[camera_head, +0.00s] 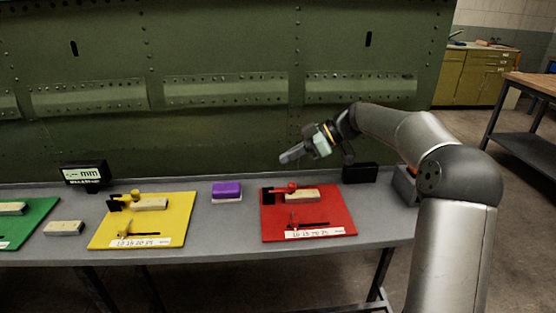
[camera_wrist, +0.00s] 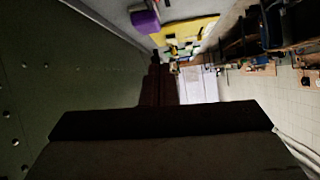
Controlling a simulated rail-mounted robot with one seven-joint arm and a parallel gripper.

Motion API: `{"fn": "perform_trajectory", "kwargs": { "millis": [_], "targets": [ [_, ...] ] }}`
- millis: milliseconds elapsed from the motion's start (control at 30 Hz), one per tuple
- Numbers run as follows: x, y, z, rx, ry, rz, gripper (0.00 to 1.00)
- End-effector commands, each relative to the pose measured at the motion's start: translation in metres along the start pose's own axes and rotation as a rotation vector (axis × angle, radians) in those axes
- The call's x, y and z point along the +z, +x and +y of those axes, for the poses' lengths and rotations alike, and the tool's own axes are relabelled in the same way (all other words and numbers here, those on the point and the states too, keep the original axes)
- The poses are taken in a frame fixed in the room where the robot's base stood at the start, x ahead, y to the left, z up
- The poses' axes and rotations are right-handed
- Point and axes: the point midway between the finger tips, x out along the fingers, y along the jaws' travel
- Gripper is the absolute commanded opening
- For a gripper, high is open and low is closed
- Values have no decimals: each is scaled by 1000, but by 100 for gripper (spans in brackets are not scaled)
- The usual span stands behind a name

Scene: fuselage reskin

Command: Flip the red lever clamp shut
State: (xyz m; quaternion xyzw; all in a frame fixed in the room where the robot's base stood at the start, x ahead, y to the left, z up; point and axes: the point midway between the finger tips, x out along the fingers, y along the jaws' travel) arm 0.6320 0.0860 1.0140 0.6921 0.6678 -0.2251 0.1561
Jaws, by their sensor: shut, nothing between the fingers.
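The red lever clamp (camera_head: 281,189) is at the upper left of the red board (camera_head: 340,217), on a dark base. Its red arm reaches right toward a rounded end by a pale block (camera_head: 306,195) on the board. I cannot tell whether it presses on the block. My gripper (camera_head: 285,158) is shut and empty, pointing left in the air above and behind the red board, apart from the clamp. In the wrist view my shut dark fingers (camera_wrist: 158,82) show at the middle; the red clamp cannot be made out there.
A yellow board (camera_head: 170,225) with a similar clamp lies to the left. A purple-topped block (camera_head: 227,189) sits between the boards. A black box (camera_head: 360,173) stands behind the red board's right side. The green riveted panel (camera_head: 220,125) rises behind the grey bench (camera_head: 220,232).

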Motion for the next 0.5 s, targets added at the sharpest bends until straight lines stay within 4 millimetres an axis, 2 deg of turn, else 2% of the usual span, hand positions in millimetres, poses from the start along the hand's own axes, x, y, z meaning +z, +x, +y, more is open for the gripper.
{"fn": "perform_trajectory", "kwargs": {
  "millis": [200, 500],
  "targets": [
    [25, -35, 3, 2, 0, 2, 0],
    [36, -51, 4, 0, -2, 0, 0]
  ]
}}
